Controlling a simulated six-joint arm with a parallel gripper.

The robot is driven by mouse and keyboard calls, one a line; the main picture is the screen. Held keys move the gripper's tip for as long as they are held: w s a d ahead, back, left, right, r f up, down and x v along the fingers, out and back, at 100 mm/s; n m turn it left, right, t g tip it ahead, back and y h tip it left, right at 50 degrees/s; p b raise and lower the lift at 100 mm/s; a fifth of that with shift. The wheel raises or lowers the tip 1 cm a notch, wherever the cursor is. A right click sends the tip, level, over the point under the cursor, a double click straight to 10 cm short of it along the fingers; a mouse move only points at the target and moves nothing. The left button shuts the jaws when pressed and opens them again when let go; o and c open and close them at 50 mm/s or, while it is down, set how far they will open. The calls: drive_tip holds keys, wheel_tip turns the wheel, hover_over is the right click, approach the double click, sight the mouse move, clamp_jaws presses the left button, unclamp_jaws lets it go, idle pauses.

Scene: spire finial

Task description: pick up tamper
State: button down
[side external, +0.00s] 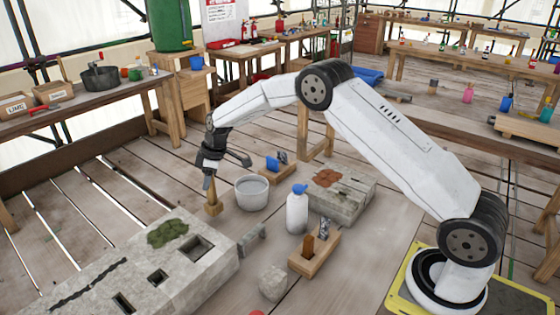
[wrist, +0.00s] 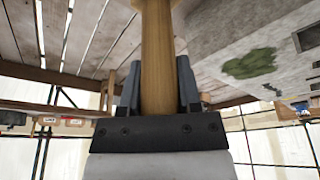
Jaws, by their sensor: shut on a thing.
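The wooden tamper (side external: 213,205) is upright below my gripper, beside the grey bucket and behind the long mossy stone block. My gripper (side external: 208,178) points down and is shut on the tamper's handle. In the wrist view the round wooden handle (wrist: 157,50) runs between the two dark fingers of my gripper (wrist: 158,85). The tamper's lower end is out of sight in the wrist view. I cannot tell whether its foot touches the surface below.
A grey bucket (side external: 252,194) stands close right of the tamper. A white bottle (side external: 297,214), a wooden tool box (side external: 315,253) and a stone block with a reddish patch (side external: 350,201) stand further right. The long mossy block (side external: 205,270) has square holes.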

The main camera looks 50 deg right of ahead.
drive_tip(key=s+r, duration=0.9)
drive_tip(key=s, duration=0.5)
drive_tip(key=shift+r, duration=0.35)
drive_tip(key=shift+w, duration=0.1)
idle(0.5)
drive_tip(key=w+d, duration=1)
drive_tip(key=d, duration=0.3)
drive_tip(key=shift+w+d, duration=0.3)
drive_tip(key=shift+d, duration=0.05)
